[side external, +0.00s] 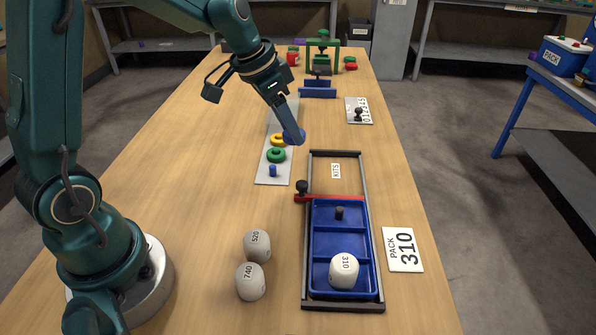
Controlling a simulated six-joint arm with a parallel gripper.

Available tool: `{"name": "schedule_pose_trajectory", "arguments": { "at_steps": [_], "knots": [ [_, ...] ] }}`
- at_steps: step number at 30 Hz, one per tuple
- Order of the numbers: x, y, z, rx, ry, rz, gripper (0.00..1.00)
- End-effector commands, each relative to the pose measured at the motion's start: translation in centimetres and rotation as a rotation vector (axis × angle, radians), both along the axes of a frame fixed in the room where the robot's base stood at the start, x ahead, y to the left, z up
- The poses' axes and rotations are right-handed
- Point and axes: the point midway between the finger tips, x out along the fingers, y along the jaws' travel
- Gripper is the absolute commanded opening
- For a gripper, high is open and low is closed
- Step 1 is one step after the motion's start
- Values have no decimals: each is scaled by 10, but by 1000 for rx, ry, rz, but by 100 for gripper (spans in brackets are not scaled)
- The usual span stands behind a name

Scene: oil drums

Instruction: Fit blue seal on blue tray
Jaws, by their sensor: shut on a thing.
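My gripper (291,131) is above the far part of the white strip, pointing down and shut on the blue seal (294,137). The seal's far side is partly hidden by the fingers. The blue tray (342,241) sits in a dark-railed frame in front and to the right of my gripper, well apart from it. A white drum marked 310 (344,270) stands in its near compartment. A short dark peg (339,213) stands in its far compartment, and the middle compartment looks empty.
The white strip (264,180) carries a yellow ring (278,140), a green ring (276,155) and a blue peg (273,171). A red bar (325,198) with a black knob crosses the frame. Drums 520 (257,245) and 740 (251,281) stand left of it. A PACK 310 card (403,250) lies right.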

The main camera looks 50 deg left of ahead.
Motion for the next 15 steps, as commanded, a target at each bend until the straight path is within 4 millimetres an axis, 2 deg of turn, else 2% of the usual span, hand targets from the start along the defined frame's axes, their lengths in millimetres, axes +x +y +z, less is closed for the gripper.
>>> {"name": "schedule_pose_trajectory", "arguments": {
  "at_steps": [1, 6, 10, 15],
  "knots": [
    [5, -25, -4, -1, 2, -79, 0],
    [6, -85, -16, -1, 1, -256, 0],
    [1, -113, -23, -1, 1, -333, 0],
    [-4, -128, -28, 0, -1, -375, 0]
  ]
}}
